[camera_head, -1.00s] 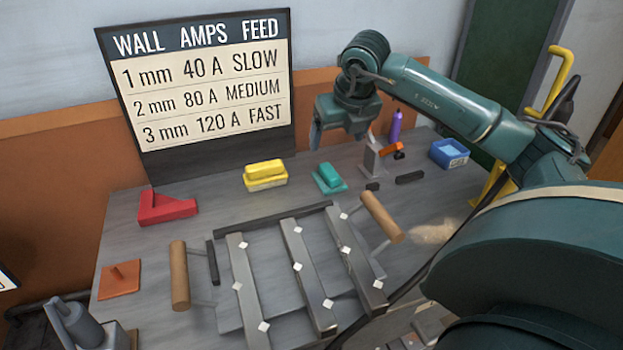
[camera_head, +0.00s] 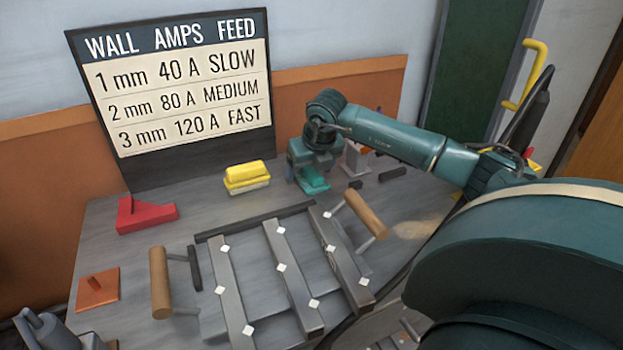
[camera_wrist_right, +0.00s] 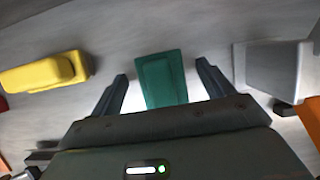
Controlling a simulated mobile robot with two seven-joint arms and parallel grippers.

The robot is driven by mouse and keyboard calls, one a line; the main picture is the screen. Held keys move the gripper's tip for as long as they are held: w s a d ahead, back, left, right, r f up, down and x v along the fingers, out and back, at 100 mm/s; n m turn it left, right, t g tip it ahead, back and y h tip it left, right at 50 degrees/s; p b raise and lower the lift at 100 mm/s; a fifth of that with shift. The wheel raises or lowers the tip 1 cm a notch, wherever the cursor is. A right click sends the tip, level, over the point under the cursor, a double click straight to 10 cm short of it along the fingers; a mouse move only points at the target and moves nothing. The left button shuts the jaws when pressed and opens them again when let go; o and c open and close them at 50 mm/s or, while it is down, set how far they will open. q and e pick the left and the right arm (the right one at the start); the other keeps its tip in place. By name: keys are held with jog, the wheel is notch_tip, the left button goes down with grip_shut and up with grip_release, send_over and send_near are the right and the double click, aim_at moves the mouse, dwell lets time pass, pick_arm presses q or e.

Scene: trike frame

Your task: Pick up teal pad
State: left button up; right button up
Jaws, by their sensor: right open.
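The teal pad (camera_head: 313,180) sits on the grey table in the head view, partly hidden by my right gripper. In the right wrist view the teal pad (camera_wrist_right: 161,78) lies between the two spread fingers. My right gripper (camera_wrist_right: 162,80) is open, with one finger on each side of the pad and visible gaps to it. In the head view my right gripper (camera_head: 308,178) is low over the pad. I cannot tell how far its fingertips are above the table.
A yellow block (camera_head: 246,177) stands left of the pad, with a red angled piece (camera_head: 147,215) farther left. A grey stand (camera_head: 356,158) is close on the right. A slatted metal frame (camera_head: 292,275) with wooden handles lies in front. The lettered board (camera_head: 180,90) stands behind.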

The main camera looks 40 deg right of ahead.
aim_at(310, 168)
jog(key=shift+c, duration=0.2)
jog(key=c, duration=1)
notch_tip(310, 168, up, 10)
jog(key=shift+r+p, duration=0.1)
jog(key=shift+p, duration=0.65)
jog(key=shift+c, duration=0.2)
jog(key=o, duration=0.5)
jog(key=c, duration=0.4)
